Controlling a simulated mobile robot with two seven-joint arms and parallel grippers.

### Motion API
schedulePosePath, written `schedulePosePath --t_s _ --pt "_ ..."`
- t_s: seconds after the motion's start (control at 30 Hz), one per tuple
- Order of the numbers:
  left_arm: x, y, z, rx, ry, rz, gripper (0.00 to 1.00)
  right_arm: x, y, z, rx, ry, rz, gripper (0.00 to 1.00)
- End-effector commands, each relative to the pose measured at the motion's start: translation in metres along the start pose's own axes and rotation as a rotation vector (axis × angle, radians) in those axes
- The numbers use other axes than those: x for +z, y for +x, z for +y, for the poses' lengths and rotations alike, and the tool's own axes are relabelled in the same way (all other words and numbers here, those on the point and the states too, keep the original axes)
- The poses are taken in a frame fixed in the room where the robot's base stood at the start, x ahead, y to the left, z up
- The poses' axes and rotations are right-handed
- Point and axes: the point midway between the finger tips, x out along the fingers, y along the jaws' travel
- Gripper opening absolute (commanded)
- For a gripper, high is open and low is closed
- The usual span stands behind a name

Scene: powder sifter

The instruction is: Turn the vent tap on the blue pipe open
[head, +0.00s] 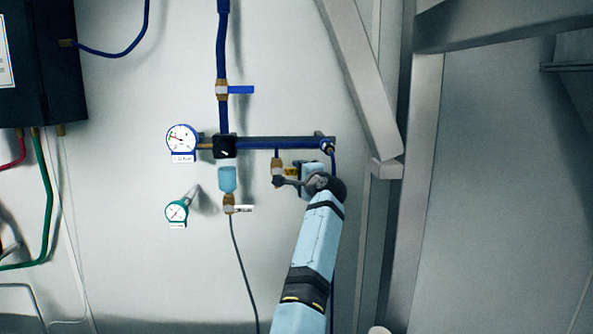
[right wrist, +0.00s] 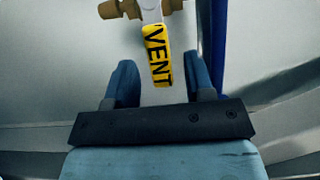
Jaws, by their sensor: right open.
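The vent tap has a brass body (head: 277,166) hanging under the horizontal blue pipe (head: 275,143) in the head view. Its yellow handle (head: 291,171) points right, toward my right gripper (head: 299,174). In the right wrist view the handle (right wrist: 159,56), marked VENT, extends from the brass body (right wrist: 140,9) toward the gap between my right gripper's fingers (right wrist: 160,66). The gripper is open, with a finger on each side of the handle and visible space on both sides. Part of the tap is hidden by my right arm in the head view. My left gripper is not in view.
A blue-handled tap (head: 240,90) sits on the vertical pipe above. A grey metal frame (head: 420,170) stands right of my arm. A blue pipe (right wrist: 215,45) runs close right of the fingers.

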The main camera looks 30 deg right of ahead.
Motion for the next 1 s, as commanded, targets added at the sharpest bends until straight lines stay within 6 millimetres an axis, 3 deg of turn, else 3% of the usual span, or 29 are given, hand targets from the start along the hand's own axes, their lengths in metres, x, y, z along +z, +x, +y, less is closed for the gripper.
schedulePosePath --t_s 0.2,0.53,0.77,1.0 --pt "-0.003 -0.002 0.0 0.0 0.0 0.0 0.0 0.0 0.022 0.0 0.001 0.001 0.0 0.49" --pt "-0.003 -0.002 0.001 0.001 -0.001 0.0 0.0 0.0 0.026 0.001 0.0 0.0 0.001 0.49" --pt "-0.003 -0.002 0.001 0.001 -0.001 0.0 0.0 0.0 0.025 0.001 0.0 0.0 0.001 0.0" --pt "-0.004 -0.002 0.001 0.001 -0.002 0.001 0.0 -0.001 0.026 0.0 0.002 -0.005 0.001 0.0"
